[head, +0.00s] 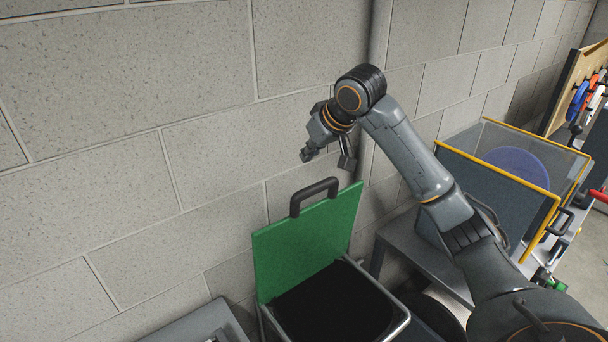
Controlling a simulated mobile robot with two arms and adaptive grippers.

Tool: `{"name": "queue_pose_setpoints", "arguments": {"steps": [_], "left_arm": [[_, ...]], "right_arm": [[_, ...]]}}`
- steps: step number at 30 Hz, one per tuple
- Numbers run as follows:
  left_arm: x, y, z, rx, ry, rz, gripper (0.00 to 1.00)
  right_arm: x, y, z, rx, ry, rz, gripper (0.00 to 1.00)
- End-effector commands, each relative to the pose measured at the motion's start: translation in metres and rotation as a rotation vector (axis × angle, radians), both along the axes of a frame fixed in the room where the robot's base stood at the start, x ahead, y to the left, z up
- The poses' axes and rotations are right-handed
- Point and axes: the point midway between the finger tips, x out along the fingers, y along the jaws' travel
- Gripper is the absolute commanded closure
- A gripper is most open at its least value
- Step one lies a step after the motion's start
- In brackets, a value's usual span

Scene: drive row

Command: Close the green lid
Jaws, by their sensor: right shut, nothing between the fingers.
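The green lid (310,243) stands open, tilted up at the back of a bin (378,270) with a grey metal rim. A dark handle (314,195) sits on the lid's top edge. The bin's inside is black and its lower part is cut off by the frame. My right gripper (308,154) is shut and empty. It is above the lid's handle in the picture and apart from it, in front of the wall. My left gripper is not in view.
A grey block wall (130,170) runs behind the bin. A grey surface (200,325) lies left of the bin. To the right, a grey bench (415,248) carries a yellow-edged guard (495,172) around a blue disc (517,165). A tool board (575,85) stands far right.

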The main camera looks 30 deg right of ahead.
Motion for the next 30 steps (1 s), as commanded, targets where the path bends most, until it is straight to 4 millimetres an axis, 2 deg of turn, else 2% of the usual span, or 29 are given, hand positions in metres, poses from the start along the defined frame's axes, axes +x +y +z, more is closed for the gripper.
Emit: {"name": "queue_pose_setpoints", "arguments": {"steps": [11, 15, 21, 30], "left_arm": [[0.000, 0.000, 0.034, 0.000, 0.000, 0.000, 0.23], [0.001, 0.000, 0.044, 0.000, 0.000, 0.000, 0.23], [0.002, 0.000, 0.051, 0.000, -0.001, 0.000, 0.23], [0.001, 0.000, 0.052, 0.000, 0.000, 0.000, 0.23]], "right_arm": [[0.047, 0.005, -0.063, 0.002, 0.007, 0.000, 1.00], [0.030, 0.002, -0.070, -0.004, 0.004, 0.001, 1.00], [0.015, 0.001, -0.076, -0.002, 0.002, 0.001, 1.00], [0.010, 0.001, -0.078, -0.001, -0.001, 0.001, 1.00]]}}
